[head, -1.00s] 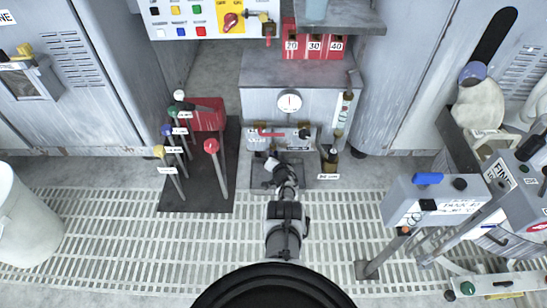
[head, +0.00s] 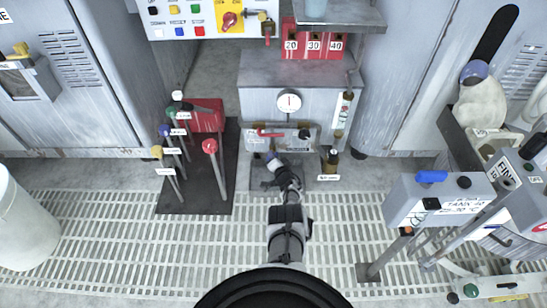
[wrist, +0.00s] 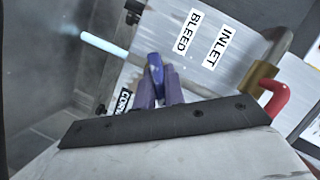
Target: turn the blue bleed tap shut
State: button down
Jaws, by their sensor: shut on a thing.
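The blue bleed tap (wrist: 154,66) shows in the wrist view below the BLEED label, between the tips of my gripper (wrist: 158,85). The fingers are shut on its handle. In the head view my gripper (head: 271,160) is at the lower front of the grey panel (head: 300,137), under the red lever. There the tap is small and mostly hidden by the gripper, so its angle is hard to read.
A red inlet lever (wrist: 275,97) is at the right of the wrist view, with a pale blue rod (wrist: 103,44) at the left. A brown bottle (head: 331,161) stands right of my gripper. Several tall levers (head: 210,147) stand to the left.

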jog(key=c, duration=1.5)
grip_release()
jog(key=shift+p+v, duration=6.45)
jog(key=shift+v, duration=0.45)
jog(key=shift+r, duration=0.1)
